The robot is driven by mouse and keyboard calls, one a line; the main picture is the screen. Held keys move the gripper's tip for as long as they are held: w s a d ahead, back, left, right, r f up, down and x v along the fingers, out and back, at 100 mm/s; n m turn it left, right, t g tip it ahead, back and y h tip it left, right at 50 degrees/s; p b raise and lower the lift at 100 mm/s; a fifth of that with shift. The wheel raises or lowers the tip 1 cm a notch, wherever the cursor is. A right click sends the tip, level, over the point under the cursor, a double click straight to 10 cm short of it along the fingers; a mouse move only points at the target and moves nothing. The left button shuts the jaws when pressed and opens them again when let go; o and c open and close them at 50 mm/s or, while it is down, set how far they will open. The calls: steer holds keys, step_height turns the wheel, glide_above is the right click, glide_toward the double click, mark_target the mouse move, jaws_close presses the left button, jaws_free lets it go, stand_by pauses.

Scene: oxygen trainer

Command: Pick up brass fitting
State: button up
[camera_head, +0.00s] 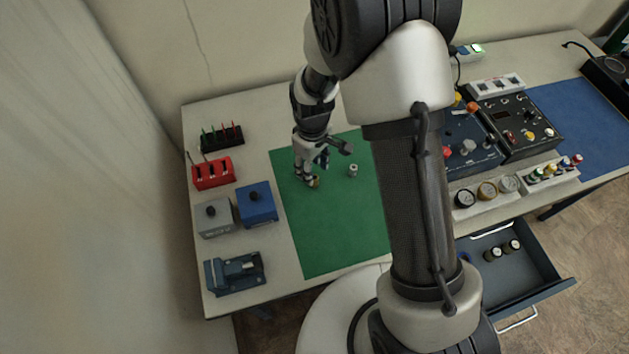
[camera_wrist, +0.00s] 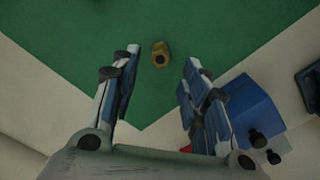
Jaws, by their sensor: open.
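The brass fitting (camera_wrist: 160,54) is a small gold-coloured piece with a dark hole, lying on the green mat (camera_wrist: 215,30). In the wrist view it sits between the lines of my two fingers, just beyond their tips. In the head view the brass fitting (camera_head: 315,182) shows as a small gold spot at the mat's left part, right by my fingertips. My gripper (camera_wrist: 158,75) is open and empty, its fingers wide apart. In the head view my gripper (camera_head: 309,180) points down over the mat, and it partly hides the fitting.
A small grey metal fitting (camera_head: 353,171) stands on the mat (camera_head: 330,240) to the right. A blue box (camera_head: 256,204), grey box (camera_head: 214,217), red holder (camera_head: 212,173) and vise-like block (camera_head: 236,274) stand left. Control panels (camera_head: 515,120) and an open drawer (camera_head: 510,275) are right.

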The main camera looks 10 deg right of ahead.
mark_target(314, 178)
steer(key=f, duration=0.1)
steer(key=f+b, duration=0.1)
steer(key=f, duration=0.3)
steer(key=shift+s+d+f+b, duration=0.15)
steer(key=shift+d+b, duration=0.1)
steer(key=shift+b, duration=0.05)
jaws_close()
